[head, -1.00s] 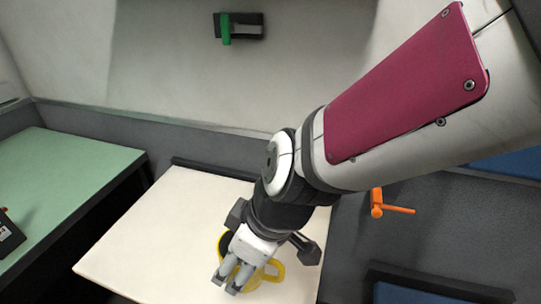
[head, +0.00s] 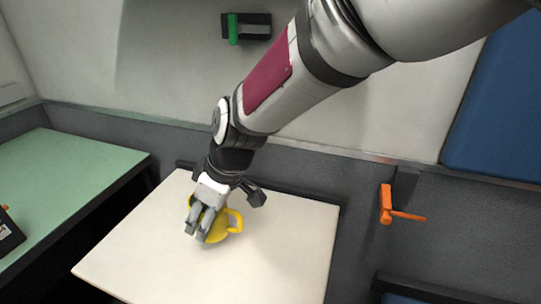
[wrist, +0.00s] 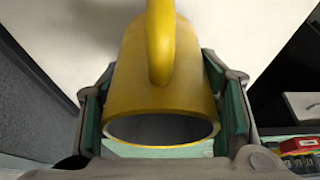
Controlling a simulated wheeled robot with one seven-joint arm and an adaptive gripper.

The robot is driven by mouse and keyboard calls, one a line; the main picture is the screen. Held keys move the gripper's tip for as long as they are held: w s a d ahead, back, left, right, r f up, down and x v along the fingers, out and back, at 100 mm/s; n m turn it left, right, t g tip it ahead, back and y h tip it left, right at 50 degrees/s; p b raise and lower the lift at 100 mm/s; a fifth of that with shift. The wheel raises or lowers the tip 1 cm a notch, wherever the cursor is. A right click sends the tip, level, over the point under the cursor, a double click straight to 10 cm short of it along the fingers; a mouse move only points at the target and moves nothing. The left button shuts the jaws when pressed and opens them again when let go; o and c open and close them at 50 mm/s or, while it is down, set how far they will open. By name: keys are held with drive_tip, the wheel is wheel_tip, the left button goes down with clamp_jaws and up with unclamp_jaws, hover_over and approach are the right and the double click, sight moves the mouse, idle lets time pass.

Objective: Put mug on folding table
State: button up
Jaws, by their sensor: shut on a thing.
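A yellow mug (head: 217,230) with a dark inside is over the white folding table (head: 285,250) in the head view. My gripper (head: 203,222) is shut on the mug's body, and my fingers hide part of it. In the wrist view the mug (wrist: 165,80) sits between the two finger pads of my gripper (wrist: 165,108), its handle facing the camera and its rim toward the bottom of the picture. The white table top (wrist: 100,20) shows behind it. I cannot tell whether the mug touches the table.
A green table (head: 75,165) stands at the left, with a gap between it and the folding table. An orange handle (head: 388,205) and a green-handled latch (head: 240,27) are on the wall. The front and right of the folding table are clear.

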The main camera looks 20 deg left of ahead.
sight(226, 208)
drive_tip(key=shift+w+a, duration=0.15)
drive_tip(key=shift+f+b, duration=0.55)
drive_tip(key=shift+f, duration=1.15)
drive_tip(key=shift+f, duration=0.2)
drive_tip(key=o, duration=1.4)
drive_tip(key=shift+r, duration=0.15)
drive_tip(key=shift+r, duration=0.35)
drive_tip(key=p+v, duration=0.2)
drive_tip(key=v, duration=0.9)
drive_tip(key=shift+d+r, duration=0.15)
drive_tip(key=shift+d, duration=0.1)
